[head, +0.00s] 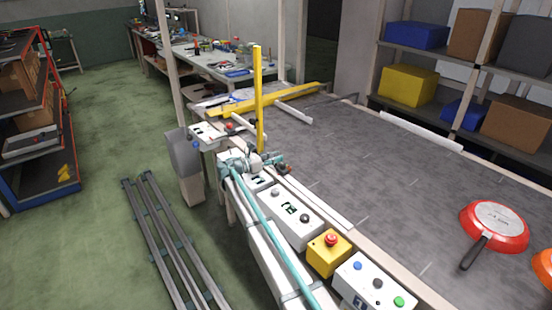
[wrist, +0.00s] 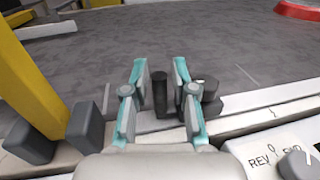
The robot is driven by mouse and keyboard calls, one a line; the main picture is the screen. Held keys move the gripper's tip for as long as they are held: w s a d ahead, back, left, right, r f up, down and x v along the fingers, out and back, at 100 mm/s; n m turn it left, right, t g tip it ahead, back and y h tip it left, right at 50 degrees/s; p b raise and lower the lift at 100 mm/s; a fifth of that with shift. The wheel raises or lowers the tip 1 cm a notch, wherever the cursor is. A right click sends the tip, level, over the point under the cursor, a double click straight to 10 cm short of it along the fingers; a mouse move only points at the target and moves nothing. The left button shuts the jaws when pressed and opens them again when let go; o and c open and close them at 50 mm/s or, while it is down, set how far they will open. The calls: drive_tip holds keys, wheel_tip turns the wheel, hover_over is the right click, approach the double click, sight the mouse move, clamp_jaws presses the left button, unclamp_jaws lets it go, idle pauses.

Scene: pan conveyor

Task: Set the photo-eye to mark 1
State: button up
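What looks like the photo-eye shows in the wrist view as a small dark unit (wrist: 209,102) with a rounded top and an upright black post (wrist: 160,94), at the rail (wrist: 240,113) on the belt's edge. My gripper (wrist: 160,74) has teal fingers, apart on either side of the post, with a small gap visible. In the head view my gripper (head: 276,162) is low at the conveyor's near edge, and the photo-eye there is too small to make out. I cannot read any mark number.
The grey belt (head: 340,150) carries a red pan (head: 495,228) at right. A yellow post (head: 259,100) stands close behind my gripper, near a yellow beam (head: 285,97). White control boxes (head: 290,220) and a yellow stop-button box (head: 329,252) line the near side.

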drive_tip(key=v, duration=1.1)
drive_tip(key=shift+s+a, duration=0.2)
drive_tip(key=shift+a, duration=0.15)
